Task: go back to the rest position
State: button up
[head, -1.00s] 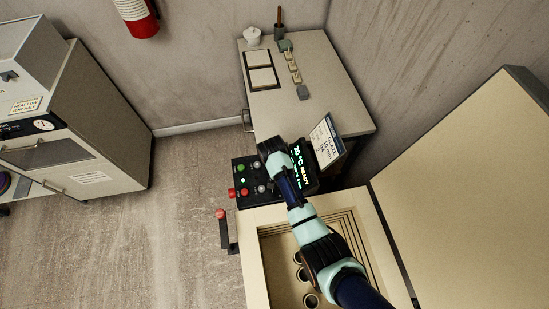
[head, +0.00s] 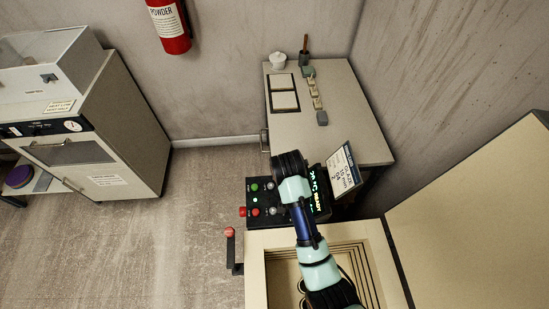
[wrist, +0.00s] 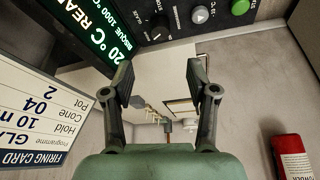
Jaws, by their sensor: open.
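My gripper (wrist: 160,84) shows in the wrist view with its two dark fingers spread apart and nothing between them. In the head view my arm reaches up over the front of the kiln (head: 254,262), and its dark end covers part of the black control panel (head: 254,198); the fingers are hidden there. The panel, with a green button, red knobs and a lit display (head: 318,190) ending in "READY", also shows at the top of the wrist view (wrist: 165,22).
A firing card (head: 344,167) stands beside the display. A worktable (head: 345,125) behind holds tiles, small blocks and a white pot. The raised kiln lid (head: 480,220) is at right, a red-knobbed lever (head: 230,240) at left.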

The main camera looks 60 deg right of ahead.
dwell(0.3)
jog(key=w+a+r+n+t, duration=0.3)
jog(key=w+a+r+n, duration=0.15)
jog(key=w+a, duration=0.4)
jog(key=a+r+n+t+y, duration=0.1)
jog(key=a+r+n+t, duration=0.3)
jog(key=a, duration=0.6)
jog(key=s+a+r+n+t+y, duration=0.1)
jog(key=a+r+n+t+y, duration=0.15)
jog(key=a+r, duration=0.6)
jog(key=a+r+n+t+y, duration=0.1)
jog(key=a+r+n+t, duration=0.2)
jog(key=a, duration=0.9)
notch_tip(320, 180, up, 26)
jog(key=g+p, duration=0.1)
jog(key=p, duration=2.4)
jog(key=shift+d+p, duration=0.35)
jog(key=shift+w+r, duration=0.1)
